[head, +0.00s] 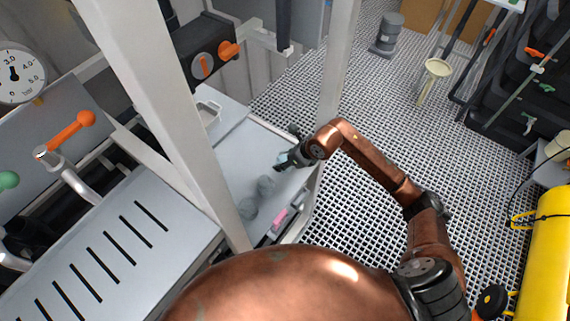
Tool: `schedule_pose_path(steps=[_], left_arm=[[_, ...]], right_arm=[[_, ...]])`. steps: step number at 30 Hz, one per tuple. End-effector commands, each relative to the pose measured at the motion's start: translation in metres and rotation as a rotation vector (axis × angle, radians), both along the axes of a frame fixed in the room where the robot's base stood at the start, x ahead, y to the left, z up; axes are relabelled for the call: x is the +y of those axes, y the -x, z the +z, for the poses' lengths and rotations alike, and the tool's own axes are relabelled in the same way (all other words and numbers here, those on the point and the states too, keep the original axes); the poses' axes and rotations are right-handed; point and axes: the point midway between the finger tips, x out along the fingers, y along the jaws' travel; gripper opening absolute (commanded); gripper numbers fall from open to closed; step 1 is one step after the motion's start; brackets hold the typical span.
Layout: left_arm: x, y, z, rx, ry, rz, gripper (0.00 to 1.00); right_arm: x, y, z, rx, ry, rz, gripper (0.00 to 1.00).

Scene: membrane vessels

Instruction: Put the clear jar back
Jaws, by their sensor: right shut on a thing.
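My right gripper (286,160) is over the far right part of the grey shelf, near the white post. It is shut on a small, pale bluish see-through thing, which looks like the clear jar (282,158); the fingers hide most of it. I cannot tell whether the jar touches the shelf. My left gripper is not in view.
A pale tray (209,112) sits at the back of the shelf (230,165). A pink object (280,217) lies near its right edge. White posts (160,110) stand at left and behind. A slotted grey panel (105,250) is at left. Open grating floor lies right.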

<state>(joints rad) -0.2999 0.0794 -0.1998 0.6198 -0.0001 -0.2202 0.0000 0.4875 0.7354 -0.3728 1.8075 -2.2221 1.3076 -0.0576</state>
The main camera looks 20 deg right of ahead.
Motion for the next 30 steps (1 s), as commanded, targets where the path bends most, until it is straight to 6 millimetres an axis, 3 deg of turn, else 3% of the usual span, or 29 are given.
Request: schedule_pose_path(steps=[11, 22, 23, 30], left_arm=[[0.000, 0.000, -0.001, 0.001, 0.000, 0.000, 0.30], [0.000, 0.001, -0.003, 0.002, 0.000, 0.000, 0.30], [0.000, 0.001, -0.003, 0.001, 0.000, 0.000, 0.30], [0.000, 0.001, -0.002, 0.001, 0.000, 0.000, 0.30]], right_arm=[[-0.004, -0.008, -0.039, 0.000, -0.001, -0.002, 0.11], [-0.004, -0.008, -0.044, -0.001, 0.001, 0.000, 0.11], [-0.004, -0.008, -0.043, -0.001, 0.001, 0.000, 0.46], [-0.004, -0.007, -0.043, -0.001, 0.001, -0.001, 0.62]])
